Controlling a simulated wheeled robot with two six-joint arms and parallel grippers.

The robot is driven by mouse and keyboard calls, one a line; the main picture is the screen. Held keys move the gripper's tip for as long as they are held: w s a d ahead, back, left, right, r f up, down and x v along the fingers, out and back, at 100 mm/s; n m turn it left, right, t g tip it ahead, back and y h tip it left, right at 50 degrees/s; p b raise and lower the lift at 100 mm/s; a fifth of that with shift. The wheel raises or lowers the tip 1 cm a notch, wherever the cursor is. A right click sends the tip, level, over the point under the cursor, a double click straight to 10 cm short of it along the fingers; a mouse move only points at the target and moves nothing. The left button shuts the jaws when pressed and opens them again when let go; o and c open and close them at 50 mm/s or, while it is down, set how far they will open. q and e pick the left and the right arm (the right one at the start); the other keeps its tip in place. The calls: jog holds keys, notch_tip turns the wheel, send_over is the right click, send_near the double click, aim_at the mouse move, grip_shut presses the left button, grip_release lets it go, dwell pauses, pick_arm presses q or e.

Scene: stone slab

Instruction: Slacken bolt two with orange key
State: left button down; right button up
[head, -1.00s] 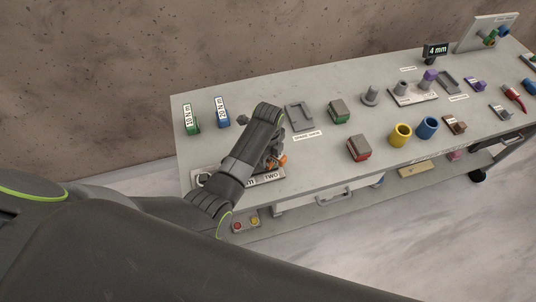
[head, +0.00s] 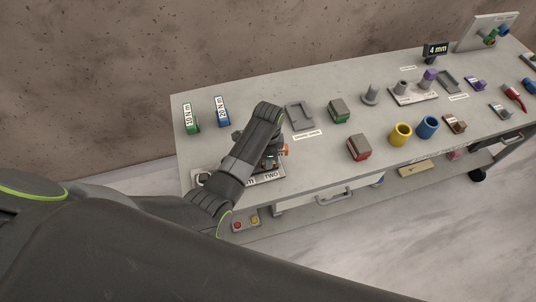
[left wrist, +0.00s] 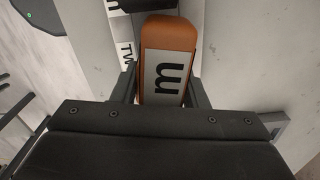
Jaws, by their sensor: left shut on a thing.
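My left gripper (head: 273,150) is over the left part of the bench, above a pale plate (head: 270,178) lettered TWO. It is shut on the orange key (head: 286,149), of which only a small orange end shows in the head view. In the left wrist view the key (left wrist: 168,36) lies between the two fingers, with a grey label bearing a black "m". Part of the plate's lettering (left wrist: 126,52) shows beside it. Bolt two is hidden behind the gripper and key, so I cannot tell whether the key sits on it. My right gripper is out of view.
Green (head: 190,117) and blue (head: 222,111) N m blocks stand at the back left. A grey tray (head: 299,116), green block (head: 339,111) and red block (head: 359,148) lie to the right. Yellow (head: 400,134) and blue (head: 427,127) cups stand farther right. Bare benchtop lies between.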

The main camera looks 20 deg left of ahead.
pick_arm(q)
jog(key=shift+n, duration=1.2)
jog(key=shift+r, duration=1.85)
jog(key=shift+r, duration=2.5)
